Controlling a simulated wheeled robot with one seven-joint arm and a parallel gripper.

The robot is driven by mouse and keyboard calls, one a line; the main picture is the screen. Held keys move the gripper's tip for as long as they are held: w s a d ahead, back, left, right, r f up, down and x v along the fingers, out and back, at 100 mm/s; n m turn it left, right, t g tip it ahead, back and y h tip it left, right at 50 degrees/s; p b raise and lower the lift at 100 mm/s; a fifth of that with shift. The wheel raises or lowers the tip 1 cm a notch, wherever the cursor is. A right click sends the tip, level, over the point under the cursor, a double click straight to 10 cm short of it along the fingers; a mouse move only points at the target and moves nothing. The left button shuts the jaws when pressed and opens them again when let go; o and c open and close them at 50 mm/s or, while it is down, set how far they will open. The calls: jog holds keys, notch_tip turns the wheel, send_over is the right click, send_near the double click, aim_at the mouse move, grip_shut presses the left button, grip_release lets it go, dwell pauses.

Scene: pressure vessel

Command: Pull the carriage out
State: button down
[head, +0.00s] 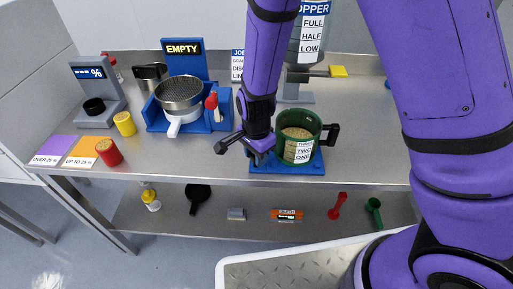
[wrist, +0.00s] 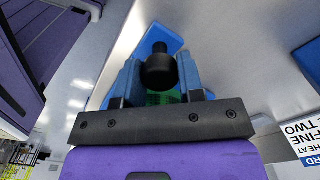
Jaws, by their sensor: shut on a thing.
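The carriage (head: 290,167) is a flat blue base at the table's front edge; its blue surface also shows in the wrist view (wrist: 165,38). A green jug (head: 285,148) of grain stands on it, with a "THREE TWO ONE" label and a black handle at right. My gripper (head: 258,148) is low at the jug's left side. In the wrist view my gripper (wrist: 160,72) is shut on a black knob (wrist: 158,68), with blue and a bit of green behind it. What the knob joins is partly hidden by the fingers.
A hopper (head: 308,45) marked FULL, HALF, LOW stands behind the jug, partly hidden by my arm. Left is a blue station (head: 186,120) with a metal pan and an "EMPTY" display. A scale (head: 97,100) and small jars are further left. A shelf below holds loose tools.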

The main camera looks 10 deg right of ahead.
jog(key=shift+s, duration=0.3)
jog(key=c, duration=0.7)
grip_release()
jog(key=shift+a, duration=0.1)
jog(key=shift+c, duration=0.2)
jog(key=shift+r, duration=0.2)
notch_tip(320, 180, up, 10)
jog(key=shift+r, duration=0.2)
